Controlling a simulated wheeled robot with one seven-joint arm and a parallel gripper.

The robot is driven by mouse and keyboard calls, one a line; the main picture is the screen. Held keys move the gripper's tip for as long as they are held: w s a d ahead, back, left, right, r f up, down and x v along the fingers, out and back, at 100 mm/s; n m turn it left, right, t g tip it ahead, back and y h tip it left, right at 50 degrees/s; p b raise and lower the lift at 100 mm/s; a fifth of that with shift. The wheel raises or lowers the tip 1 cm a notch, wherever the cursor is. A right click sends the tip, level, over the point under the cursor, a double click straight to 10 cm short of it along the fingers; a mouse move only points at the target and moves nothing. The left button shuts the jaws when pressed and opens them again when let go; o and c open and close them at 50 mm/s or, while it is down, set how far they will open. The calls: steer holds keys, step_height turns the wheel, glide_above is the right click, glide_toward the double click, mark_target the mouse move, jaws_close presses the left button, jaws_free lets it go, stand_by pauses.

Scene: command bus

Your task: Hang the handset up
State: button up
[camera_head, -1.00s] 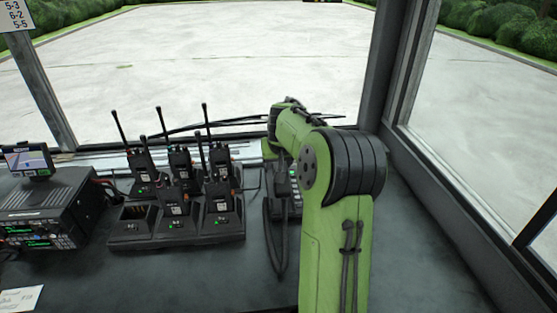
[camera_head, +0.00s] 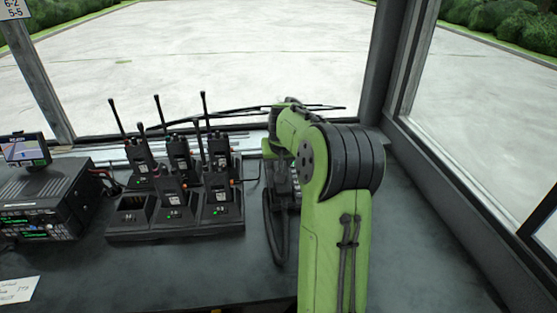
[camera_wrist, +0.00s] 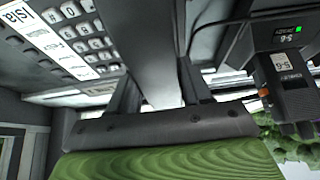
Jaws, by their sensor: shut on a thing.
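The handset (camera_wrist: 146,45) is a dark grey bar in the wrist view. My gripper (camera_wrist: 158,88) is shut on it, with one dark finger on each side. The desk phone (camera_wrist: 75,40) has pale keys and a white label and lies at the left of the wrist view, close beside the handset. In the head view the phone (camera_head: 296,198) is mostly hidden behind my green arm, and so is the handset. Whether the handset touches the phone's cradle cannot be told.
A charger (camera_head: 150,232) with several upright radios stands left of the phone; part of it shows in the wrist view (camera_wrist: 270,30). A radio console (camera_head: 45,205) with a small screen sits at the far left. The window is behind. The desk right of my arm is clear.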

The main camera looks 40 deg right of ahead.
stand_by(0.3)
steer(key=o, duration=1.3)
steer(key=p+v, duration=0.5)
steer(key=v, duration=1)
steer(key=shift+s+a+r, duration=0.15)
steer(key=shift+s+r, duration=0.05)
steer(key=shift+r, duration=0.05)
